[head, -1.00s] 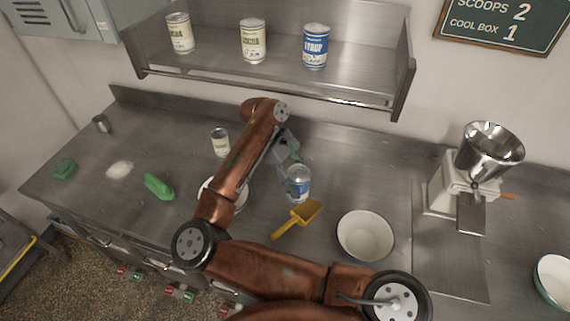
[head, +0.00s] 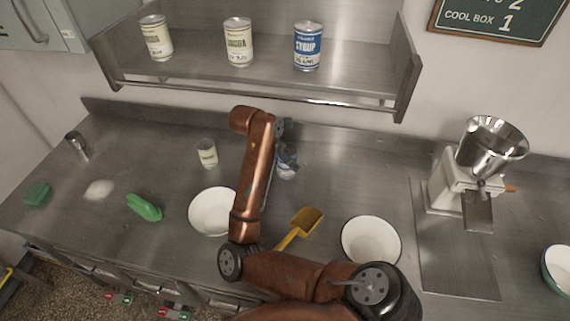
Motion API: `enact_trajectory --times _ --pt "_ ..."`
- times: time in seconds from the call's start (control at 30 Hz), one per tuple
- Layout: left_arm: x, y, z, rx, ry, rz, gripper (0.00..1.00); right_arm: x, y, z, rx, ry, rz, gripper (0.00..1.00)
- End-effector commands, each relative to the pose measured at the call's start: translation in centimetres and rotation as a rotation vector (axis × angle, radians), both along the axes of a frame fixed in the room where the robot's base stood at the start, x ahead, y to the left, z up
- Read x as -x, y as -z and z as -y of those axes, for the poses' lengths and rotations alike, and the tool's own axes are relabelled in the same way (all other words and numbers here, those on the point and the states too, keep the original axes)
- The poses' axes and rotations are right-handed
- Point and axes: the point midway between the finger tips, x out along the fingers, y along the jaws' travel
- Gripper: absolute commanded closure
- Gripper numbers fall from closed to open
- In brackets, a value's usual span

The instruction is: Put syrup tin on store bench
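A blue-and-white syrup tin (head: 307,46) stands upright at the right of the wall shelf. A second blue-and-white tin (head: 288,172), its label mostly hidden, is over the back middle of the steel bench (head: 340,165). My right gripper (head: 286,150), on the copper arm that comes in from below right, is at this tin and appears shut on it. The arm and gripper cover the tin's upper left part, and the fingers are hard to make out. I cannot tell whether the tin touches the bench. My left gripper is not in view.
Two pale tins, one a cocoa tin (head: 238,42), share the shelf (head: 190,68). On the bench are a small pale tin (head: 207,153), two white bowls (head: 371,241), a yellow scoop (head: 300,228), a green object (head: 144,207) and a grinder (head: 460,175). The bench's back right middle is clear.

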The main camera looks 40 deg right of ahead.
Motion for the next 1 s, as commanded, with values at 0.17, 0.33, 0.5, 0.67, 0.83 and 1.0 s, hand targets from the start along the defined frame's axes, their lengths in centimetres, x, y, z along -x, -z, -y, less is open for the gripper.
enact_trajectory --times 0.17,0.33,0.5,0.67,0.83,1.0 --pt "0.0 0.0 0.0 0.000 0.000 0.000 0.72 -2.8 2.5 2.2 0.002 0.000 -0.002 0.94" --pt "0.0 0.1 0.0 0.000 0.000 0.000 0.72 -4.5 5.0 3.4 0.003 -0.001 -0.001 0.94" --pt "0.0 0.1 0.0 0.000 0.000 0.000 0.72 -5.3 6.1 3.9 0.002 -0.001 0.003 0.94" --pt "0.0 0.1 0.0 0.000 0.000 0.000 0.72 -5.8 7.0 4.4 0.002 0.001 0.002 0.94" --pt "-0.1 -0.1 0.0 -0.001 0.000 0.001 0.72 -5.7 9.3 4.4 0.003 -0.001 -0.001 0.94" --pt "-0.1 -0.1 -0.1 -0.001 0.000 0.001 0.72 -5.8 9.8 4.3 0.003 0.001 0.005 0.94"
